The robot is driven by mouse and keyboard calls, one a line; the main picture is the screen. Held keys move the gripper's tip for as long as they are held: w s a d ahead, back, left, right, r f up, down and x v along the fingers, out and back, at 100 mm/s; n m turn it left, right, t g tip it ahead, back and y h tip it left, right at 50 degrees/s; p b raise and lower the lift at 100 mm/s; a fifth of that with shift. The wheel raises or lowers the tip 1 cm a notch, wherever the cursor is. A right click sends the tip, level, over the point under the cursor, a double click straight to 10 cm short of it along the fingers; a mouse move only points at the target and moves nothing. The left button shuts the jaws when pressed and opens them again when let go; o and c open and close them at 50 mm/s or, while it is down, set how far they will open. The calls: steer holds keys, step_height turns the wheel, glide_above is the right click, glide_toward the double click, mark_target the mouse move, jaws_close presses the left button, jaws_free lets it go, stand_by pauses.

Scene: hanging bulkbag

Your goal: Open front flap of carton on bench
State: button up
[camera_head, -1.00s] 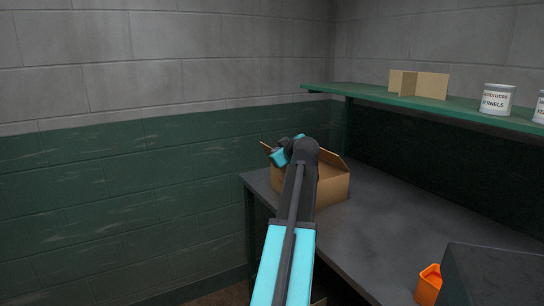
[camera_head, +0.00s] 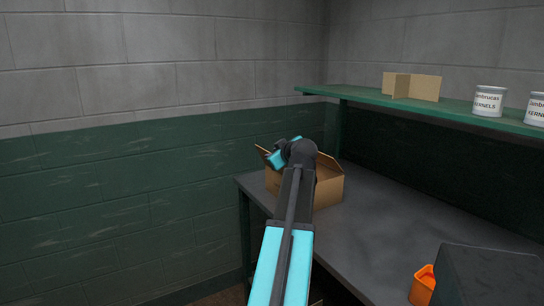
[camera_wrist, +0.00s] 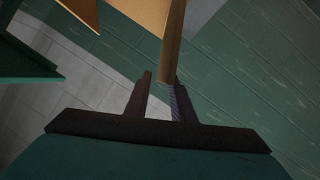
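The brown cardboard carton (camera_head: 328,191) stands on the grey bench near its far left end. A flap (camera_head: 262,154) stands up at its left side. My arm and wrist cover much of the carton in the head view, and my fingertips are hidden there. In the wrist view, my gripper (camera_wrist: 162,80) has its two dark fingers apart. The narrow edge of a cardboard panel (camera_wrist: 172,48) reaches down close to the right finger, partly between the fingers. I cannot tell whether it touches. More cardboard (camera_wrist: 136,12) fills the top of that view.
The grey bench (camera_head: 375,225) is clear right of the carton. An orange container (camera_head: 422,286) and a dark box (camera_head: 488,277) are at the lower right. A green shelf (camera_head: 450,108) above holds cardboard pieces (camera_head: 412,86) and white cans (camera_head: 489,101). A green wall (camera_head: 100,200) is at left.

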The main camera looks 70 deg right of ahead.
steer(key=v, duration=1.2)
